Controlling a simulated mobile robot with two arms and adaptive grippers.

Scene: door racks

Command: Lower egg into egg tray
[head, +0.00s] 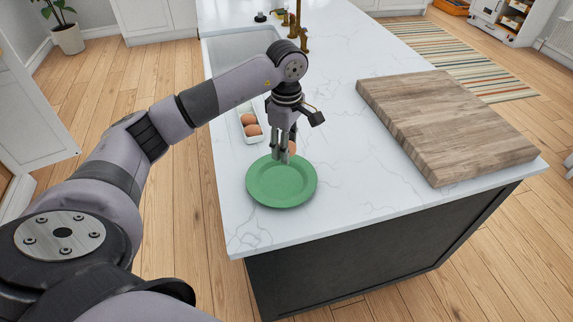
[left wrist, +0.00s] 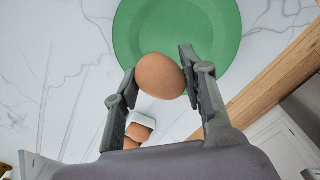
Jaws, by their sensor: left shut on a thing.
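My left gripper (head: 283,156) is shut on a brown egg (left wrist: 160,76), which shows between both fingers in the left wrist view. In the head view the gripper points down over the back part of the green plate (head: 281,188), and the held egg (head: 292,147) is partly hidden behind the fingers. The egg appears to be above the plate; I cannot tell the exact gap. The white egg tray (head: 256,138) stands on the counter behind and to the left of the plate, with brown eggs (head: 252,130) in it. My arm hides part of the tray. My right gripper is not in view.
A thick wooden board (head: 447,126) lies on the right of the white marble counter (head: 340,190). A sink (head: 238,52) and a brass tap (head: 299,25) are at the back. The counter between plate and board is clear.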

